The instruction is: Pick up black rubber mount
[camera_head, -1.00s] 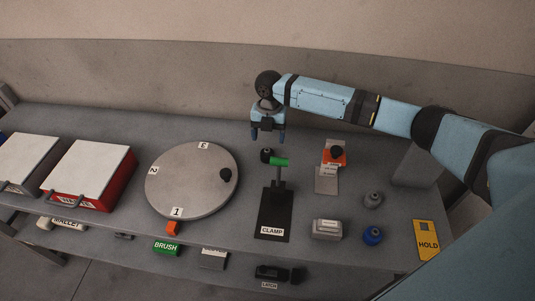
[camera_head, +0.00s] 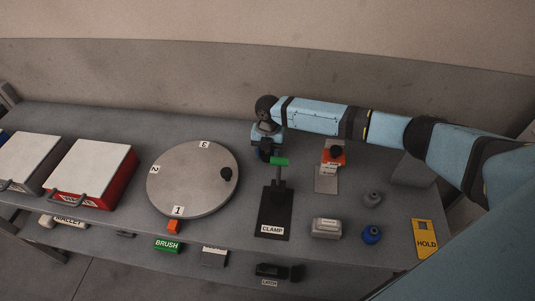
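In the head view a small black piece, which looks like the black rubber mount (camera_head: 265,154), is on the table just behind the clamp (camera_head: 274,207) with its green handle. My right gripper (camera_head: 268,153) is down over this piece, pointing downward. The fingers and the clamp handle hide much of it, so I cannot tell whether the fingers touch it or how far apart they are. My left gripper is not in view.
A round turntable (camera_head: 188,190) with a black knob lies to the left. An orange-topped stand (camera_head: 329,178) is to the right. Grey (camera_head: 372,199) and blue (camera_head: 371,235) round pieces stand further right. A red box (camera_head: 99,172) is at the left.

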